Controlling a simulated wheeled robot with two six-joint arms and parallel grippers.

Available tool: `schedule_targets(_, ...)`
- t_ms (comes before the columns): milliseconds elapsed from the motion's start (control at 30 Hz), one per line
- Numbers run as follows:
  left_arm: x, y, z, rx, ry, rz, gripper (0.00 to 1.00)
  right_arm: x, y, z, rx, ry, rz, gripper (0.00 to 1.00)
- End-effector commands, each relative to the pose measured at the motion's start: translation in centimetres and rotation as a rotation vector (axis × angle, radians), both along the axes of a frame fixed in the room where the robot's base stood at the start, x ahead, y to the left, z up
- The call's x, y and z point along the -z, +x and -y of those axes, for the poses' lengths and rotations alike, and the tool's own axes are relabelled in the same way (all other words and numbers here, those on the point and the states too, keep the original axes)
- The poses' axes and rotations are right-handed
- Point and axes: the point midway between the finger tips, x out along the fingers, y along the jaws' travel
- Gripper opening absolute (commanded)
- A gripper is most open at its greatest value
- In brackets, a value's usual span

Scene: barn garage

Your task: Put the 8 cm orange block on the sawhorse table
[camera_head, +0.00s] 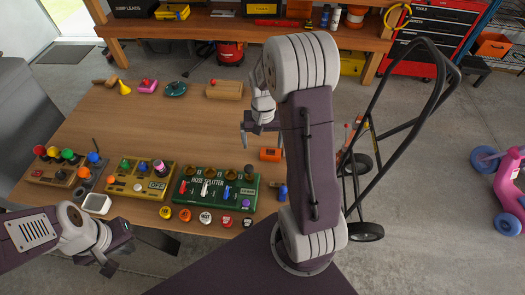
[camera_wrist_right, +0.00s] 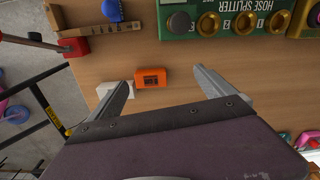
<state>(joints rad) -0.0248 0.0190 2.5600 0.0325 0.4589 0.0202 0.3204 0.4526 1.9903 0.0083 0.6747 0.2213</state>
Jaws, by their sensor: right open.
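The orange block (camera_head: 270,154) lies on the wooden tabletop (camera_head: 150,115), left of my right arm; whether this is the sawhorse table I cannot tell, as no legs show. In the right wrist view the orange block (camera_wrist_right: 151,77) has dark markings and appears between the spread fingertips. My right gripper (camera_head: 247,130) is open and empty, above the table and up-left of the block in the head view. Its fingers also show in the right wrist view (camera_wrist_right: 162,80), not touching the block. My left gripper (camera_head: 115,250) is at the lower left, off the table's near edge; its jaws are unclear.
A green hose splitter board (camera_head: 215,187), a yellow board (camera_head: 141,179) and a peg board (camera_head: 66,170) line the near side. Several round caps (camera_head: 205,217) lie along the near edge. A white block (camera_wrist_right: 107,91) sits near the orange block. A hand truck (camera_head: 385,130) stands right of the table.

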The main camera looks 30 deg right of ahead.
Motion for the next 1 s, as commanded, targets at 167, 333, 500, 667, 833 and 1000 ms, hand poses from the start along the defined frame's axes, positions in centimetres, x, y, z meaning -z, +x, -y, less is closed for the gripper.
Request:
schedule_targets(167, 0.0, 0.0, 0.0, 0.000, 0.000, 0.000, 0.00, -2.1, -6.6, -9.2, -0.368, -0.010, 0.060, 0.94)
schedule_targets(333, 0.0, 0.0, 0.0, 0.000, 0.000, 0.000, 0.00, -2.1, -10.3, -11.8, -0.524, -0.014, 0.085, 0.94)
schedule_targets(500, 0.0, 0.0, 0.0, 0.000, 0.000, 0.000, 0.00, -2.1, -10.5, -11.8, -0.528, -0.013, 0.084, 0.94)
schedule_targets(667, 0.0, 0.0, 0.0, 0.000, 0.000, 0.000, 0.00, -2.1, -10.5, -11.8, -0.526, -0.013, 0.084, 0.94)
schedule_targets(833, 0.0, 0.0, 0.0, 0.000, 0.000, 0.000, 0.00, -2.1, -10.5, -11.8, -0.525, -0.013, 0.084, 0.94)
schedule_targets(1000, 0.0, 0.0, 0.0, 0.000, 0.000, 0.000, 0.00, -2.1, -10.5, -11.8, -0.525, -0.013, 0.084, 0.94)
